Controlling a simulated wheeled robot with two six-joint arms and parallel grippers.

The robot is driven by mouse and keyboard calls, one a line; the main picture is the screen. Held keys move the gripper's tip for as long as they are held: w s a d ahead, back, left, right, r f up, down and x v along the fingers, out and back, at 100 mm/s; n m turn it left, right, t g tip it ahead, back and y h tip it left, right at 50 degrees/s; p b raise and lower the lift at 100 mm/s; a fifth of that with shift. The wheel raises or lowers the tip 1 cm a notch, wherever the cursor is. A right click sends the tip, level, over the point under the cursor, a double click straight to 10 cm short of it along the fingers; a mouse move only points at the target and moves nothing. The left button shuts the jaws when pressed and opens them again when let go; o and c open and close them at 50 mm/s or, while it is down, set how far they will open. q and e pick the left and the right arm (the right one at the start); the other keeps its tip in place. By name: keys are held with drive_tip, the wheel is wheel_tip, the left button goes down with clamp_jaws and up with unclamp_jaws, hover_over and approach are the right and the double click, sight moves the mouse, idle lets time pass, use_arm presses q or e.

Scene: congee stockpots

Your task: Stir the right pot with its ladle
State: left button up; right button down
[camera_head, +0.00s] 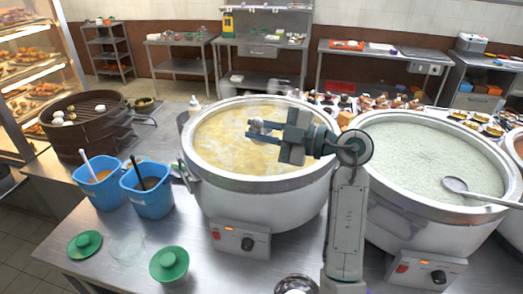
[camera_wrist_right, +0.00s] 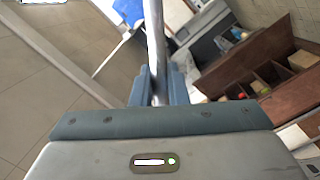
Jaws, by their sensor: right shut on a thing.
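The right pot (camera_head: 372,205) is a large steel stockpot of pale, whitish-green congee (camera_head: 420,150). A ladle (camera_head: 455,185) rests at its right side, with its handle running off the right edge. My right gripper (camera_head: 257,132) is over the left pot (camera_head: 262,207), which holds yellow congee (camera_head: 222,145), apart from that ladle. In the right wrist view, the gripper (camera_wrist_right: 152,85) is shut on a thin metal rod (camera_wrist_right: 155,40). The rod's ends are hidden or out of frame, and I cannot tell it clearly in the head view. My left gripper is not in view.
Two blue buckets (camera_head: 152,198) with utensils stand left of the pots, beside a dark steamer (camera_head: 92,125). Green lids (camera_head: 168,264) lie on the steel counter (camera_head: 205,275). Small dishes (camera_head: 370,102) stand behind the pots. The front-left counter has some free room.

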drive_tip(key=w+a+r+m+t+h+p, duration=0.1)
drive_tip(key=w+a+r+m+p, duration=0.3)
drive_tip(key=w, duration=0.4)
drive_tip(key=w+a+r+m+t+h+p, duration=0.1)
drive_tip(key=w+a+r+m+h+p, duration=0.15)
drive_tip(key=w+r, duration=0.4)
wheel_tip(320, 180, down, 17)
drive_tip(key=w+b, duration=0.2)
drive_tip(key=b, duration=0.6)
drive_tip(key=shift+w+d+y, duration=0.15)
drive_tip(key=shift+d+y, duration=0.05)
drive_tip(key=shift+y, duration=0.15)
drive_tip(key=shift+n, duration=0.25)
